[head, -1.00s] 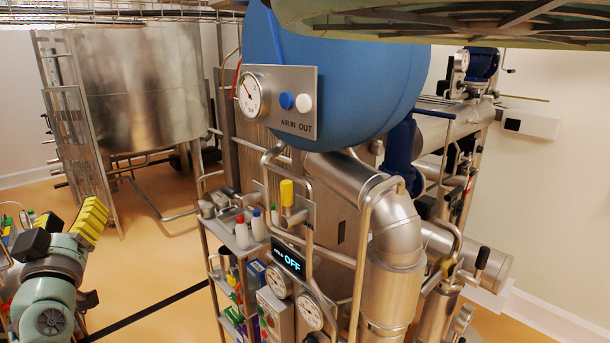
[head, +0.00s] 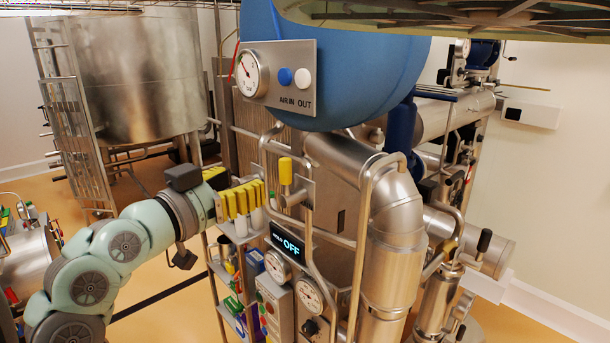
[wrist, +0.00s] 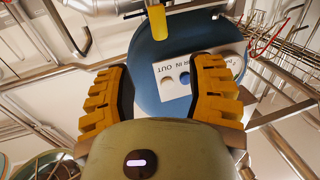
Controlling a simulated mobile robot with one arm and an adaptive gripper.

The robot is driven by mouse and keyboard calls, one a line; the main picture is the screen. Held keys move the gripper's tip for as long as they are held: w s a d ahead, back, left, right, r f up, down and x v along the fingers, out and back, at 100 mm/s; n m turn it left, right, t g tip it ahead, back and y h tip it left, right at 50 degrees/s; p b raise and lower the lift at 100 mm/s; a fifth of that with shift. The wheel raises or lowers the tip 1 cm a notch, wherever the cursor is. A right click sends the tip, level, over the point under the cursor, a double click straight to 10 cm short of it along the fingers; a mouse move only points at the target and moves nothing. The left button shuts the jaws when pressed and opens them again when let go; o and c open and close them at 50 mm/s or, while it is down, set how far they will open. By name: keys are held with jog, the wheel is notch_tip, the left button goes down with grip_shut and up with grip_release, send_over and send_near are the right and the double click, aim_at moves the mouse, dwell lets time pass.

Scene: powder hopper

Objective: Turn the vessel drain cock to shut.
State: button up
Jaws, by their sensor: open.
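A cock with a yellow handle (head: 285,171) sits on a small metal plate in front of the steel pipework, below the blue vessel (head: 340,75). I take it for the drain cock; no label on it is readable. Its handle stands upright. My gripper (head: 262,194) is open and empty, just left of the handle and slightly lower, apart from it in the head view. In the wrist view the yellow handle (wrist: 157,22) shows at the top, beyond and between the spread yellow fingers (wrist: 164,70), which do not touch it.
A bent metal rail (head: 364,235) stands right of the cock. A dark display (head: 288,241) reading OFF is below it, above round gauges. A gauge panel (head: 278,80) hangs above.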

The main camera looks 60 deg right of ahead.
aim_at(281, 164)
jog(key=d+p, duration=0.1)
jog(key=d, duration=0.5)
jog(key=d+p, duration=0.1)
jog(key=d, duration=0.2)
jog(key=shift+s+d+r+p, duration=0.15)
jog(key=shift+d+r+p, duration=0.1)
jog(key=shift+d+p, duration=0.05)
jog(key=shift+d+f+p, duration=0.2)
jog(key=shift+d+p, duration=0.5)
jog(key=shift+d, duration=0.35)
jog(key=shift+c, duration=0.3)
grip_shut()
